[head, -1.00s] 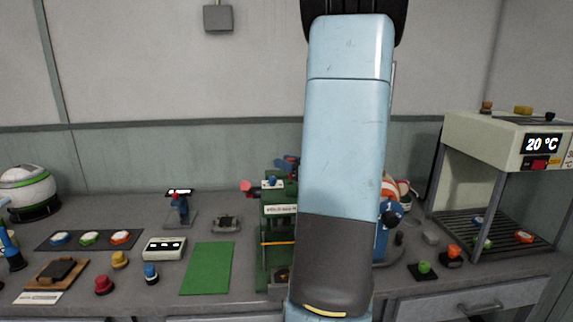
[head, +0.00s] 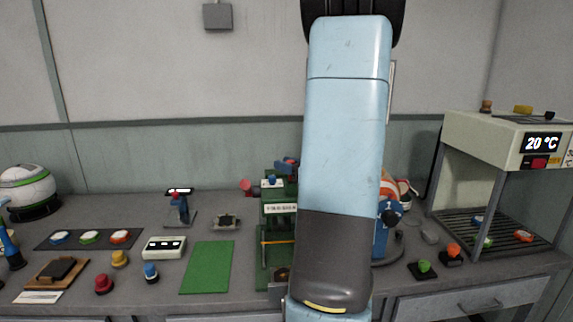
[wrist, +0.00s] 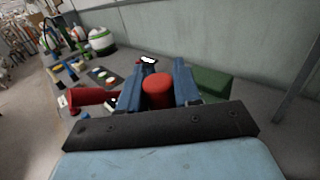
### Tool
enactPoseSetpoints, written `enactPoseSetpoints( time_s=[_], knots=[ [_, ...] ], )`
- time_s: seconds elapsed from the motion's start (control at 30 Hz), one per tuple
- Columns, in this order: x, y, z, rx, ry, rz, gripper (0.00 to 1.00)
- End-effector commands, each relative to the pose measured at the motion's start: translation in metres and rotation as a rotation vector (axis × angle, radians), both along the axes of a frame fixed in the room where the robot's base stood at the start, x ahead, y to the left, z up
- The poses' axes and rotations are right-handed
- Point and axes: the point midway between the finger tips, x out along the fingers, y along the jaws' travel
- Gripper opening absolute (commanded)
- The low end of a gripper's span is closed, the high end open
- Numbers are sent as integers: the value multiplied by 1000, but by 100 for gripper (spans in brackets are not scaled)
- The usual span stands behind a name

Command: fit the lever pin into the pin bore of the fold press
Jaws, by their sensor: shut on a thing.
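The fold press (head: 280,209) is the green frame in the middle of the bench, partly hidden behind my arm in the head view. Its green body also shows to the right of the fingers in the wrist view (wrist: 212,82). My gripper (wrist: 158,90) has its two blue fingers on either side of a round red piece, which I take to be the lever pin (wrist: 157,87). In the head view a bit of blue and red (head: 287,164) shows above the press, beside my arm. The pin's lower end and the pin bore are hidden.
A red cylindrical handle (wrist: 95,97) juts out left of the fingers, close to them. A green mat (head: 208,267) and a white box (head: 164,248) lie left of the press. A blue machine (head: 386,235) stands right, partly behind my arm.

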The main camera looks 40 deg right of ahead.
Motion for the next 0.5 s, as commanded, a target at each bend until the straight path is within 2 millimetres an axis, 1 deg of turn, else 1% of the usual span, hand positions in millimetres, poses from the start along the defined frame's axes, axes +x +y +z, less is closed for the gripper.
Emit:
enactPoseSetpoints(
  time_s=[0.5],
  knots=[
    [0, 0, -10, 0, -1, 1, 2]
  ],
)
